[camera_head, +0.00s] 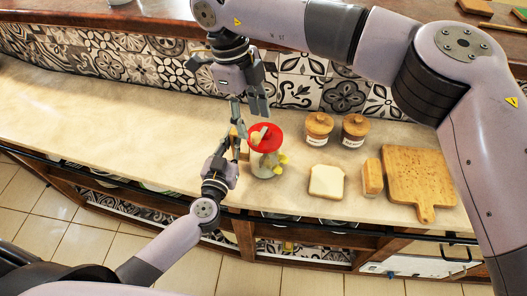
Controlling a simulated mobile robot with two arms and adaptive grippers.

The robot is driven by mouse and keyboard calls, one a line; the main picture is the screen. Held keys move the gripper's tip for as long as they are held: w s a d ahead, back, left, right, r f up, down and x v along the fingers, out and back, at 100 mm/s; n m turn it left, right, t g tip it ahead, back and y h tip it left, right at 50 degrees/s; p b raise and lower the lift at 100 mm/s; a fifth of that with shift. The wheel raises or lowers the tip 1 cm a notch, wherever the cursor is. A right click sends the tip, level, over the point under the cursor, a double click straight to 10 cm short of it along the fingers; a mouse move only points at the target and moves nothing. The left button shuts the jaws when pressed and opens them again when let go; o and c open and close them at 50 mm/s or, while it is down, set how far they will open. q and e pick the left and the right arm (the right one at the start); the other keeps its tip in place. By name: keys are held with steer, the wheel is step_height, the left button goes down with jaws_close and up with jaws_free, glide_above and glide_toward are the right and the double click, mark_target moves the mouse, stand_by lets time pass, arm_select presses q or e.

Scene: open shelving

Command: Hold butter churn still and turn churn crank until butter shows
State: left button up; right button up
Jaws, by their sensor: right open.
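The butter churn (267,165) is a clear jar with a red lid (266,132), upright on the counter near its front edge. A pale wooden piece on the lid, perhaps the crank (258,137), shows at the top. My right gripper (256,108) is open and empty, pointing down just above and behind the lid. My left gripper (239,126) is at the churn's left side, close to the jar. Its fingers partly overlap a wooden piece there, and I cannot tell whether they touch the churn or how far they are closed.
Small yellow pieces (281,159) show at the churn's right side. Two lidded jars (318,129) stand behind to the right. A bread slice (327,181), a loaf piece (372,177) and a cutting board (420,177) lie to the right. The counter's left side is clear.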

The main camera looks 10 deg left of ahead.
arm_select(q)
steer(key=o, duration=0.4)
